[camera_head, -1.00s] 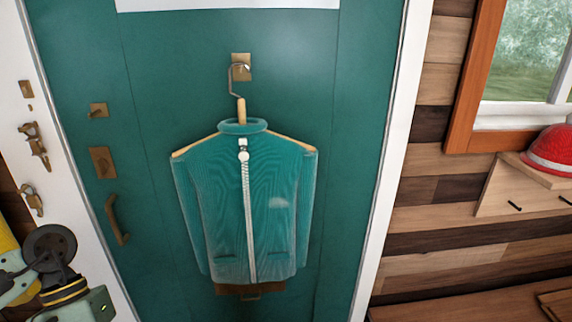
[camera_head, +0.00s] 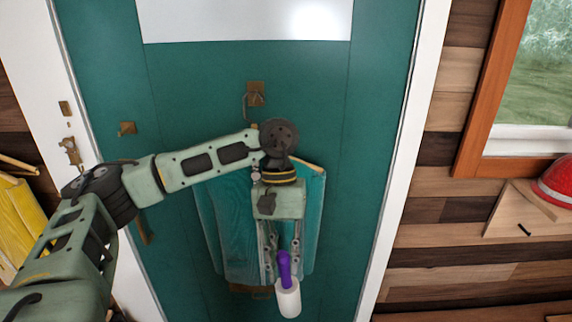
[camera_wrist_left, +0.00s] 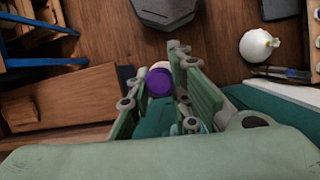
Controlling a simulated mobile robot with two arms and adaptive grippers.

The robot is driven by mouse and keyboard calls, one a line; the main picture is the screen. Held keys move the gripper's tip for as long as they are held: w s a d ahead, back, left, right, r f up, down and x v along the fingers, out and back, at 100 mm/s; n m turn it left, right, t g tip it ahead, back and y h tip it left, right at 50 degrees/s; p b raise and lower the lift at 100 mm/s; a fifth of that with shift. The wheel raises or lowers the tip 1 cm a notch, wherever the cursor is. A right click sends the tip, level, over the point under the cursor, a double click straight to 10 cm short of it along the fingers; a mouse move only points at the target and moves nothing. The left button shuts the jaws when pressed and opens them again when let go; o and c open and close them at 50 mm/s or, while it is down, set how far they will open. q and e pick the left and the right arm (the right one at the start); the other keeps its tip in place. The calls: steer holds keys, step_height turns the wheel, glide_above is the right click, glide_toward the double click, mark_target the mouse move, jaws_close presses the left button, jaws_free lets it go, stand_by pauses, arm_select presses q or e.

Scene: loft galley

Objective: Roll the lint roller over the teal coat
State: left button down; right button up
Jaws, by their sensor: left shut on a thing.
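The teal coat (camera_head: 222,225) hangs on a hanger from a brass hook (camera_head: 256,92) on the teal door. My left arm crosses in front of it and hides its collar and much of its front. My left gripper (camera_head: 284,262) is shut on the purple handle of the lint roller (camera_head: 288,297). The white roller head points down near the coat's lower right edge; I cannot tell whether it touches the cloth. In the left wrist view the purple handle end (camera_wrist_left: 159,82) shows between the fingers. My right gripper is not in view.
The teal door (camera_head: 385,120) has brass fittings on its left side and a white panel at the top. A window and a red hat (camera_head: 555,182) on a wooden shelf are at the right. Yellow boards (camera_head: 20,215) stand at the left.

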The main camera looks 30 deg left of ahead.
arm_select(q)
steer(key=w+a+r+n+t+p, duration=0.1)
steer(key=w+a+r+n+p, duration=0.1)
steer(key=r, duration=0.4)
steer(key=w+a+r+n+t+p, duration=0.1)
steer(key=w+a+r+p, duration=0.15)
steer(key=r, duration=0.35)
steer(key=shift+y, duration=0.4)
steer(key=shift+w+a+f+p, duration=0.1)
steer(key=shift+w+a+p, duration=0.25)
steer(key=shift+w+a, duration=0.3)
steer(key=shift+w+a+f+p, duration=0.1)
steer(key=shift+w+a+p, duration=0.3)
steer(key=shift+w, duration=0.4)
steer(key=shift+w+a+p, duration=0.3)
steer(key=shift+w+a, duration=0.25)
steer(key=shift+w, duration=0.2)
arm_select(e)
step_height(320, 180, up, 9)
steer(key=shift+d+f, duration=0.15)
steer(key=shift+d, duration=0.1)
arm_select(q)
steer(key=shift+w+a, duration=0.25)
steer(key=shift+w, duration=0.15)
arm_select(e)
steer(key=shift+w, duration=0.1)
arm_select(q)
steer(key=shift+d, duration=0.1)
